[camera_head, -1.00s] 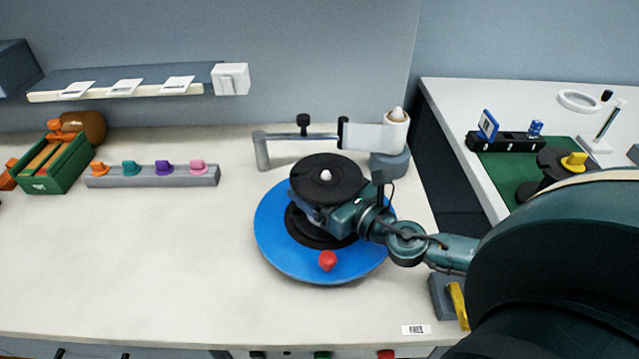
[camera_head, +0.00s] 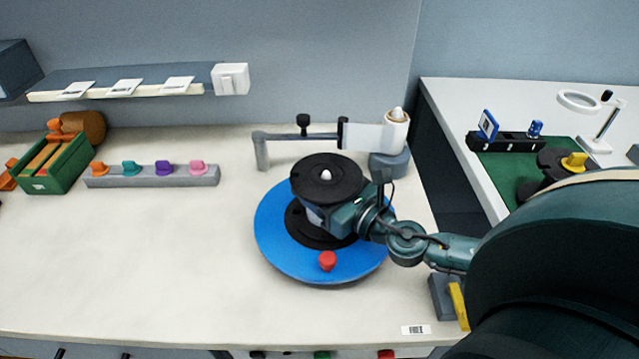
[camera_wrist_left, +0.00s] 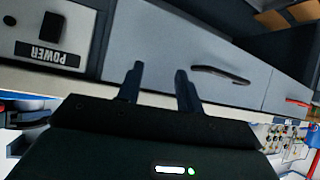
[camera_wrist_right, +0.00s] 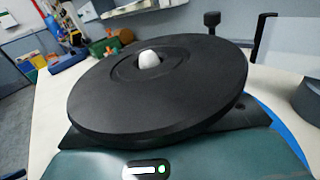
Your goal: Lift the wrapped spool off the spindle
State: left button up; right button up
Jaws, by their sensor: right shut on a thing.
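The spool (camera_head: 318,182) has a black round upper flange and stands on the spindle of the blue turntable (camera_head: 275,240). The white spindle tip (camera_head: 326,174) shows through the flange's centre. A pale bit of the wrapped core shows under the flange. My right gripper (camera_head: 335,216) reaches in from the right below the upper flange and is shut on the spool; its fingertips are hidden. In the right wrist view the flange (camera_wrist_right: 160,100) fills the middle, with the spindle tip (camera_wrist_right: 149,60) in its hole. My left gripper (camera_wrist_left: 160,85) is open and empty, facing cabinet fronts.
A red knob (camera_head: 327,261) sits at the turntable's front. Behind the spool stands a metal arm (camera_head: 290,136) and a white film roll (camera_head: 395,132) on a grey base. A grey rail (camera_head: 150,177) with coloured knobs lies left. The table's left front is clear.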

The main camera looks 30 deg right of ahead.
aim_at(329, 175)
jog(key=shift+r+p, duration=1.9)
jog(key=shift+r, duration=0.1)
dwell(0.8)
jog(key=shift+r+p, duration=1.5)
jog(key=shift+r, duration=0.1)
jog(key=shift+r, duration=1.75)
jog(key=shift+r, duration=0.15)
jog(key=shift+r, duration=1.4)
jog(key=shift+r, duration=2)
